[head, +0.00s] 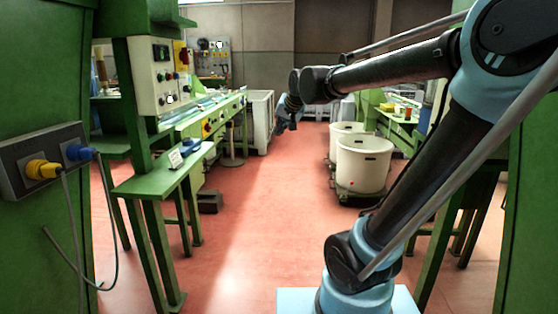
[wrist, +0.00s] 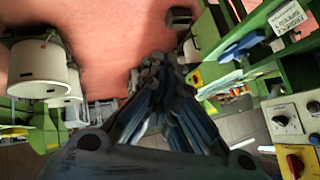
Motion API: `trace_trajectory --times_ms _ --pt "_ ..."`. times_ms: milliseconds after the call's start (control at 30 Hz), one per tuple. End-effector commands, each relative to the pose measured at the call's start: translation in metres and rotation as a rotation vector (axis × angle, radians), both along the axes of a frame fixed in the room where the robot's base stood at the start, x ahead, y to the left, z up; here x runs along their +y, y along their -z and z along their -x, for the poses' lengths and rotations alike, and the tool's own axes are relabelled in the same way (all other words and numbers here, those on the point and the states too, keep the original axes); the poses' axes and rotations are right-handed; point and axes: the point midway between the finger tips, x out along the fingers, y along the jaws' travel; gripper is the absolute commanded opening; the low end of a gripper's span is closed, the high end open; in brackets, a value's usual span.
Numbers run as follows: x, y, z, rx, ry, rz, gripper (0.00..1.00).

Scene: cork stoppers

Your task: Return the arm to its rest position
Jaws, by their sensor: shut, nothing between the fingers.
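My arm reaches from the right side of the head view out over the aisle, raised above the floor. My gripper (head: 281,125) hangs at its far end, small and dark, past the white tubs. In the wrist view my gripper (wrist: 163,62) has its blue-grey fingers together, with nothing seen between them. The red floor (wrist: 110,35) shows beyond the fingertips, and no object touches them.
Two white tubs (head: 364,163) stand right of the aisle. A green workbench (head: 160,181) with a small sign and blue object is on the left. A green cabinet with a socket box (head: 45,165) stands near left. The middle floor (head: 265,220) is clear.

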Motion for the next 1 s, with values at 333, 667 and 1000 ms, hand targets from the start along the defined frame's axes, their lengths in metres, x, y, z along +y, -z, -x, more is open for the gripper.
trace_trajectory --times_ms 333,667,1000 --pt "-0.116 0.114 0.126 0.212 -0.016 0.232 0.00" --pt "-0.177 0.213 0.246 0.432 -0.065 0.363 0.00" --pt "-0.189 0.242 0.283 0.505 -0.089 0.389 0.00"
